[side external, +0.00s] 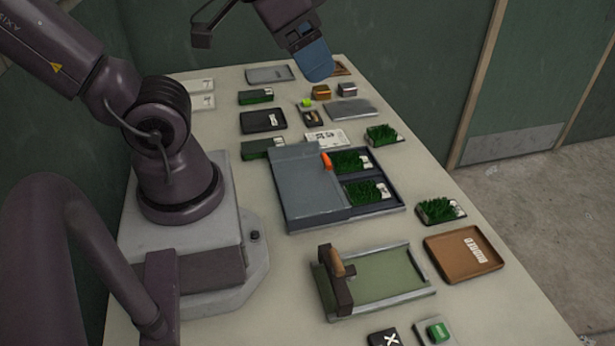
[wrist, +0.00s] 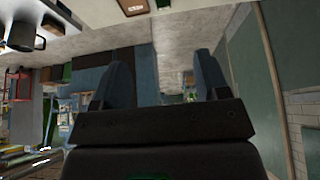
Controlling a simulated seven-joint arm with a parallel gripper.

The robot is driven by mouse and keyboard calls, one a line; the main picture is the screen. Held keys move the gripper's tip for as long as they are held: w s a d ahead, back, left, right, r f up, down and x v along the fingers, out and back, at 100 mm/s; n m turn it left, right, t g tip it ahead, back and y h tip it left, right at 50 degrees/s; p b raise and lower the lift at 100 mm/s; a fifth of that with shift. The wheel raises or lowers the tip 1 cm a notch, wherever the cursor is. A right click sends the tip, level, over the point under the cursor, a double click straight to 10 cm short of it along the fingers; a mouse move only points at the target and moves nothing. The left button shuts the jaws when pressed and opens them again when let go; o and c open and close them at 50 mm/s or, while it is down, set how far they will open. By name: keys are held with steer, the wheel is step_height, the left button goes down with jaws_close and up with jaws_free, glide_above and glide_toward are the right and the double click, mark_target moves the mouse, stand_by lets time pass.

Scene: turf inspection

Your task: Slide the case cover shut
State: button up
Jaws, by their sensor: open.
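The case (side external: 391,207) lies on the table in the side external view, a dark grey tray with turf samples (side external: 366,192) in its right part. Its grey-blue cover (side external: 308,187) lies over the left part, leaving the right part uncovered. An orange handle (side external: 327,161) stands up near the cover's right edge, at the far end. My gripper (side external: 317,68) is high above the far end of the table, well apart from the case. In the wrist view my gripper (wrist: 160,85) is open, with two blue fingers spread and nothing between them. The case is not recognisable in the wrist view.
A green board with a wooden-handled bar (side external: 390,275) lies nearer the camera. A brown tray (side external: 464,254) and a loose turf sample (side external: 440,209) lie to the right. Several small trays, turf pieces and blocks crowd the far half. A black X tile (side external: 384,339) lies at the front.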

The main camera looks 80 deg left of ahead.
steer(key=shift+f, duration=0.15)
steer(key=c, duration=0.5)
steer(key=n+g, duration=0.8)
steer(key=n, duration=1)
glide_toward(327, 159)
steer(key=x, duration=0.8)
steer(key=shift+f, duration=0.4)
steer(key=shift+c, duration=0.2)
jaws_close()
